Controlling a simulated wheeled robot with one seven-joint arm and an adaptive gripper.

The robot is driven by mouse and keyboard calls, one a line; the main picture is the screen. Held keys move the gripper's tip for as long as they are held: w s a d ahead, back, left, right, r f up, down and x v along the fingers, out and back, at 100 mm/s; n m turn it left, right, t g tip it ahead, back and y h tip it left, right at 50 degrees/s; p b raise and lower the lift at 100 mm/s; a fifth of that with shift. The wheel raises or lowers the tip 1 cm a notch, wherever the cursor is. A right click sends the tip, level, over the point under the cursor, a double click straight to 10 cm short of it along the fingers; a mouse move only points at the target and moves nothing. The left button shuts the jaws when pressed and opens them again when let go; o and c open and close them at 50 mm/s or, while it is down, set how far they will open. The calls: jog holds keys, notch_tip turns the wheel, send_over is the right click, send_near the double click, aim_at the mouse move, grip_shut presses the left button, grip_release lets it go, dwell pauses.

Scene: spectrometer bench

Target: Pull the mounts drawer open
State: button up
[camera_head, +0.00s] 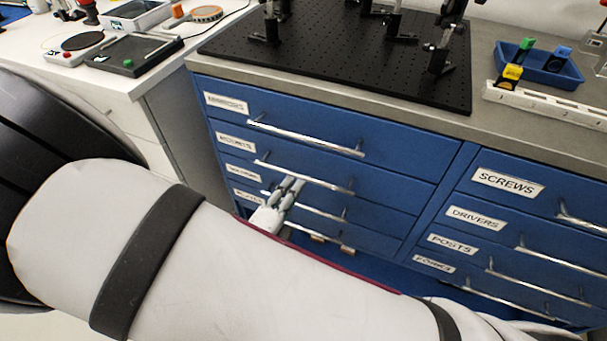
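The left bank of blue drawers has white labels too blurred to read surely. The second label from the top (236,145) looks most like "MOUNTS". That drawer's front (385,182) is flush with its neighbours, and its silver bar handle (310,178) slopes down to the right. My gripper (291,184) is in front of this bank, its fingertips just below that handle and close to the third drawer's handle (320,212). Its two grey fingers look apart, with nothing seen between them. Whether they touch a handle cannot be told. My arm hides the lower left of the cabinet.
The top left drawer (310,118) and the right bank, with SCREWS (508,183) on top, look shut. A black breadboard (330,62) with optics posts lies on the bench above. A blue tray (548,72) and a white rail (545,104) lie at right. A white side table (120,85) stands left.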

aim_at(303, 176)
jog(key=b+x, duration=0.1)
jog(key=x, duration=0.6)
jog(key=shift+s, duration=0.1)
grip_shut()
